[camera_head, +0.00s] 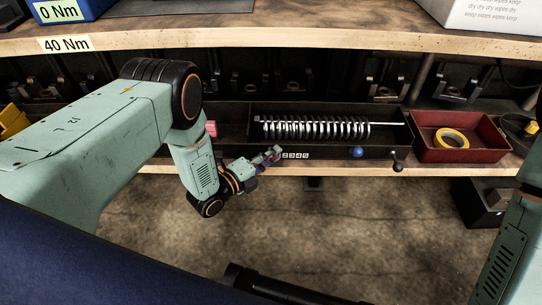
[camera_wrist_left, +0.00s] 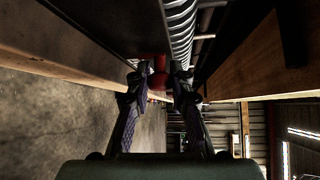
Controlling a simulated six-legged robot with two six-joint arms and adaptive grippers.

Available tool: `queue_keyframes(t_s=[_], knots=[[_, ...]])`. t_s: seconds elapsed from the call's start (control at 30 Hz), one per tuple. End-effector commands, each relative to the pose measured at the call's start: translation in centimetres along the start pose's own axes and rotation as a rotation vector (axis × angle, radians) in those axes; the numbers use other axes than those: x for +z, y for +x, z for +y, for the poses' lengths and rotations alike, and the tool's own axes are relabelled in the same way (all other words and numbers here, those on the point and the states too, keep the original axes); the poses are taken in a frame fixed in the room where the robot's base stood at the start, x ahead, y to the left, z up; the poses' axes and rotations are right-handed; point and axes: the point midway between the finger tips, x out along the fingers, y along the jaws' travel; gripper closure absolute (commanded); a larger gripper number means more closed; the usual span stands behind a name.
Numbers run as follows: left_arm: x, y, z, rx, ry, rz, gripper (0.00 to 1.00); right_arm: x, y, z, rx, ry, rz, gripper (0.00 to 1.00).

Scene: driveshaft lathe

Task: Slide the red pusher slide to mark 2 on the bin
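The dark bin (camera_head: 385,122) sits on the shelf with a coil spring (camera_head: 315,128) in it. White number marks 2 to 5 (camera_head: 296,155) show on its front edge; a mark further left is hidden. My left gripper (camera_head: 272,155) is at the front edge, just left of mark 2. In the left wrist view its fingers (camera_wrist_left: 160,83) stand a little apart with something red (camera_wrist_left: 153,61) between or beyond their tips. I cannot tell whether this is the red pusher slide or whether they touch it. No pusher slide shows clearly in the head view.
A blue knob (camera_head: 357,152) and a black ball lever (camera_head: 397,161) stick out in front of the bin's right part. A red tray (camera_head: 480,154) with yellow tape (camera_head: 452,138) stands at right. A pink piece (camera_head: 211,128) is behind my left arm. The upper shelf (camera_head: 300,32) overhangs.

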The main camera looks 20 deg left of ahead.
Motion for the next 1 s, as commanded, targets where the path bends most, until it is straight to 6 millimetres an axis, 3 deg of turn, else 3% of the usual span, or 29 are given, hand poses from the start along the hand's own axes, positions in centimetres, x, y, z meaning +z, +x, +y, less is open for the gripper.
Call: queue_keyframes(t_s=[0.2, 0.73, 1.0], knots=[[0.0, 0.0, 0.0, -0.001, 0.0, -0.001, 1.0, 0.0, 0.0, 0.0, 0.0, 0.0, 0.0, 0.51], [-0.1, 0.1, 0.0, -0.001, 0.0, 0.0, 1.0, 0.0, 0.0, 0.0, 0.0, 0.0, 0.0, 0.51], [-2.5, 2.5, -0.6, -0.003, 0.001, 0.003, 1.0, 0.0, 0.2, 0.0, 0.0, 0.0, 0.0, 0.51]])
